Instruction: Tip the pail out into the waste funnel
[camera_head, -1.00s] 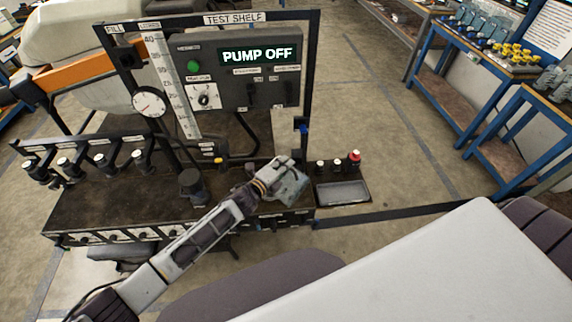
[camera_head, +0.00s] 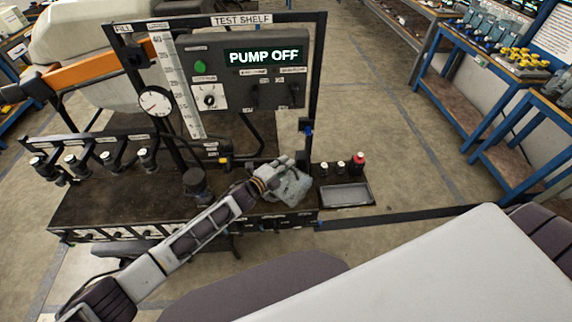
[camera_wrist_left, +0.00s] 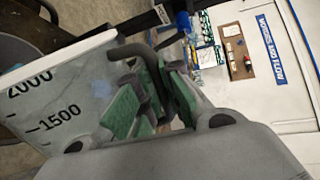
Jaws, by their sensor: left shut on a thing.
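The pail (camera_head: 293,189) is a pale, translucent measuring vessel at the front right of the test shelf. In the left wrist view its wall (camera_wrist_left: 60,100) carries the marks 2000 and 1500. My left gripper (camera_head: 276,178) is shut on the pail's dark handle; its green-padded fingers (camera_wrist_left: 150,95) show in the left wrist view. The pail is held in the air and looks tilted; its contents are hidden. A dark cup-like vessel (camera_head: 196,183) stands on the shelf left of the gripper; I cannot tell whether it is the waste funnel. My right gripper is out of view.
The test shelf frame (camera_head: 318,80) and panel reading PUMP OFF (camera_head: 263,57) rise behind the pail. Black nozzles (camera_head: 110,159) line the left. Floor is open further right.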

